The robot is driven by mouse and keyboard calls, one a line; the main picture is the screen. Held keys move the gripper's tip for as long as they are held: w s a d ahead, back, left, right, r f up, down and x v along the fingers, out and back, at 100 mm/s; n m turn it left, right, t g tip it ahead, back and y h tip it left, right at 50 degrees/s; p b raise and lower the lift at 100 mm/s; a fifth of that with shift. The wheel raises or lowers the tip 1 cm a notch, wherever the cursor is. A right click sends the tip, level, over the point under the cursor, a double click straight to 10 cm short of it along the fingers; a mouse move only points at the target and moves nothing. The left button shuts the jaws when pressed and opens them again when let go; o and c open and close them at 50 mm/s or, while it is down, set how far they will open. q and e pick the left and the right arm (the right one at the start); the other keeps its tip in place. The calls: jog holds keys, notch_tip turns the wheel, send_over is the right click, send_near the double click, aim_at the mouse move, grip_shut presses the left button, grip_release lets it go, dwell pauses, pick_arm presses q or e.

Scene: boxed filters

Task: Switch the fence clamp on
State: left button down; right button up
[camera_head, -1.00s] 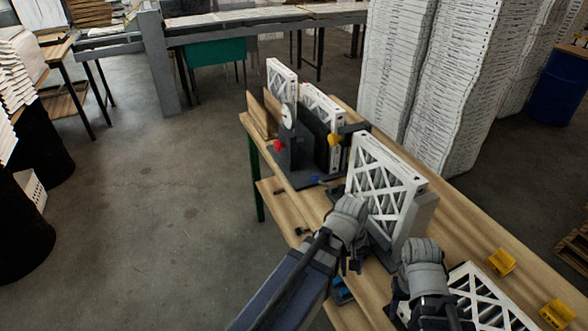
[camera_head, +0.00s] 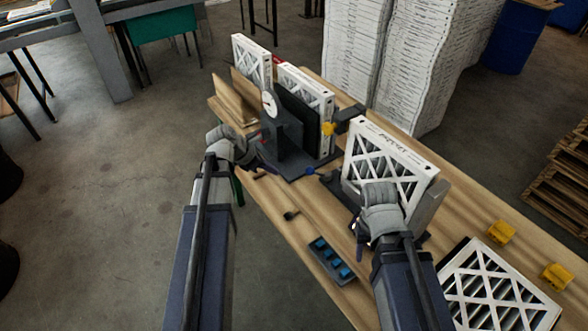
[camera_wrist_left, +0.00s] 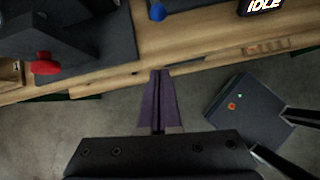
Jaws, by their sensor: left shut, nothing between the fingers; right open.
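A dark fixture (camera_head: 292,142) with a round white gauge stands on the bench. It has a red knob on its near left side, seen in the left wrist view (camera_wrist_left: 45,66). A blue knob (camera_head: 310,171) sits at its front base and also shows in the left wrist view (camera_wrist_left: 157,12). No label shows which part is the fence clamp. My left gripper (camera_head: 264,173) is shut and empty, beside the fixture at the bench edge; its fingers (camera_wrist_left: 160,82) point between the knobs, touching neither. My right gripper (camera_head: 360,238) is open, in front of an upright white filter (camera_head: 388,165).
White filters (camera_head: 308,92) and brown boards (camera_head: 232,97) stand around the fixture. A lit display (camera_wrist_left: 265,5) reads IDLE. A tray with blue pieces (camera_head: 331,262), a flat filter (camera_head: 492,290) and yellow blocks (camera_head: 501,232) lie on the bench (camera_head: 296,232).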

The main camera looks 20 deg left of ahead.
pick_arm(q)
jog(key=shift+d, duration=0.1)
jog(key=w+d+f+b, duration=0.6)
jog(key=w, duration=0.1)
jog(key=shift+d+f+b, duration=0.3)
jog(key=shift+f, duration=0.05)
dwell(0.4)
jog(key=shift+r, duration=0.1)
